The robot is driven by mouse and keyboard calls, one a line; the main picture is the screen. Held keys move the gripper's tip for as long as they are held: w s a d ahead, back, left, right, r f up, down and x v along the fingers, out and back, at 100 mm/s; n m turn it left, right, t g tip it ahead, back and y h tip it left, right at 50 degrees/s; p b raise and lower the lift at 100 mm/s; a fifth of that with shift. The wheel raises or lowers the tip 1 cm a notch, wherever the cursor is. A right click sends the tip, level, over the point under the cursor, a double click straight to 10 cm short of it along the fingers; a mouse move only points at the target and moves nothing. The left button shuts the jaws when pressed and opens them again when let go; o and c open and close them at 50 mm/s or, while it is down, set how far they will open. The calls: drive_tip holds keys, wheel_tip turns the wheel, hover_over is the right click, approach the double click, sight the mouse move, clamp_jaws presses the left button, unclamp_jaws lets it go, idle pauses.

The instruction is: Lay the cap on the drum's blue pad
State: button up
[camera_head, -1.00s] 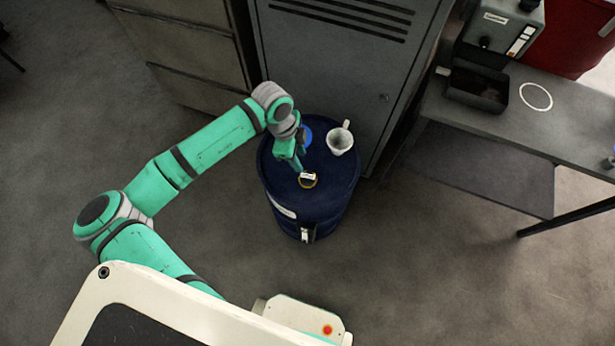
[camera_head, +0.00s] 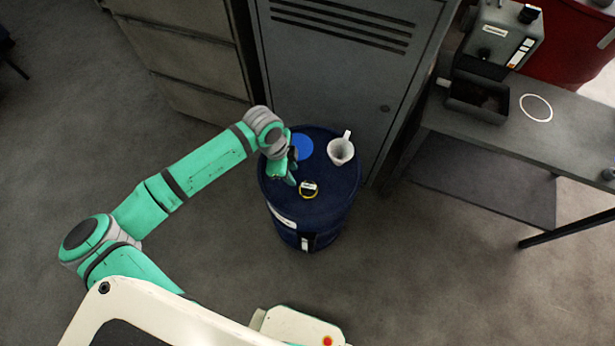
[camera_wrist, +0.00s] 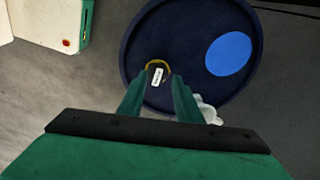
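The cap (camera_head: 308,189), a small piece with a yellow rim and a white label, lies on top of the dark blue drum (camera_head: 334,204). The round bright blue pad (camera_head: 301,147) is farther back on the same drum top. In the wrist view the cap (camera_wrist: 157,70) shows just beyond my fingertips, and the pad (camera_wrist: 229,54) is to the right, bare. My gripper (camera_head: 291,181) points down over the drum, beside the cap on its left in the head view. In the wrist view its fingers (camera_wrist: 160,78) are spread with nothing held between them.
A white mug (camera_head: 341,152) stands on the drum right of the pad; a finger partly hides it in the wrist view (camera_wrist: 208,112). A grey locker (camera_head: 345,70) stands close behind the drum. A workbench (camera_head: 560,130) is at the right. Floor is open in front.

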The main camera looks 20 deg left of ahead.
drive_tip(key=s+a+f+n+t+y, duration=0.1)
drive_tip(key=s+a+f+n, duration=0.2)
drive_tip(key=s, duration=0.4)
drive_tip(key=s+a+f+n+t, duration=0.1)
drive_tip(key=s+a+f+t, duration=0.15)
drive_tip(key=s+f, duration=0.35)
drive_tip(key=s+d+n+t, duration=0.2)
drive_tip(key=s+d+n, duration=0.25)
drive_tip(key=s, duration=0.65)
drive_tip(key=s+d+r+n+t, duration=0.35)
drive_tip(key=d+r, duration=0.25)
drive_tip(key=d, duration=0.6)
drive_tip(key=w+d+r+n+t+y, duration=0.1)
drive_tip(key=d+r+n+t, duration=0.2)
drive_tip(key=d+r+t, duration=0.2)
drive_tip(key=d+r, duration=0.3)
drive_tip(key=r, duration=0.4)
drive_tip(key=shift+w+d, duration=0.15)
drive_tip(key=shift+d, duration=0.05)
